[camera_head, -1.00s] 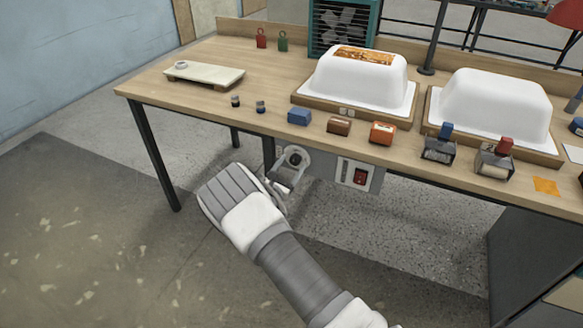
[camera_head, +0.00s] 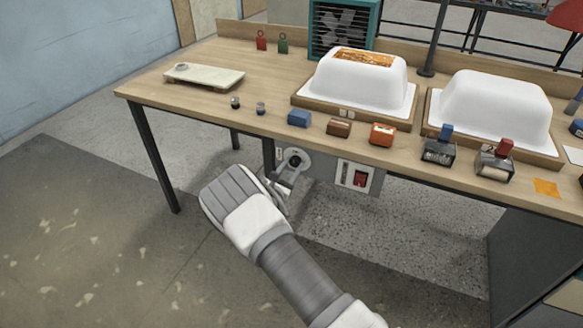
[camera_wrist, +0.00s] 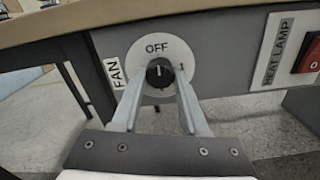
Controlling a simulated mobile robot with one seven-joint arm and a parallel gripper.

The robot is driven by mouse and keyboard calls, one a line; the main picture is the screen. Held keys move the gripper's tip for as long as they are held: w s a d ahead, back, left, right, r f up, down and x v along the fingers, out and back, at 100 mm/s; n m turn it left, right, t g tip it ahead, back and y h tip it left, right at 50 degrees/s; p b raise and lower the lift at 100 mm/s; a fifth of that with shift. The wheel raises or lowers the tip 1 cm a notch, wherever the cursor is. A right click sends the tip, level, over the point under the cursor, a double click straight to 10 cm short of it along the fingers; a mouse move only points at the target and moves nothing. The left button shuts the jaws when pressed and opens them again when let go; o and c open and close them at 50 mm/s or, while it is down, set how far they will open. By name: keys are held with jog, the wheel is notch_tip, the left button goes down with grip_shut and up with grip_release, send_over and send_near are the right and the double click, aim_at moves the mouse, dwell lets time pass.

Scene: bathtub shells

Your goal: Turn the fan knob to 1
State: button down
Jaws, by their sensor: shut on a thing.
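The fan knob (camera_wrist: 159,72) is a small black knob with a white pointer line, on a round white dial (camera_wrist: 147,50) marked OFF at the top and 1 at the right. Its pointer line is near the top, toward OFF. A FAN label (camera_wrist: 115,72) is left of the dial. My gripper (camera_wrist: 160,80) is shut on the knob, one finger on each side. In the head view the dial (camera_head: 297,157) is on the grey panel under the table's front edge, and my gripper (camera_head: 288,170) reaches it from below.
A red HEAT LAMP switch (camera_wrist: 308,54) is on the same panel to the right. The table edge (camera_wrist: 110,15) overhangs just above. The fan (camera_head: 343,30) stands at the back of the table (camera_head: 215,75), behind white tub shells (camera_head: 355,80). The floor below is open.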

jog(key=shift+m, duration=0.3)
jog(key=m+b, duration=0.2)
jog(key=m, duration=0.2)
jog(key=shift+f+m, duration=0.15)
jog(key=shift+m, duration=0.15)
jog(key=m+b, duration=0.2)
jog(key=m, duration=0.2)
jog(key=m+b, duration=0.4)
jog(key=m, duration=0.1)
jog(key=shift+m+b, duration=0.35)
jog(key=shift+m, duration=0.05)
jog(key=shift+m+b, duration=1.2)
jog(key=shift+a+r+m, duration=0.1)
jog(key=shift+r+m, duration=0.1)
jog(key=shift+m, duration=0.1)
jog(key=shift+c, duration=2.1)
grip_release()
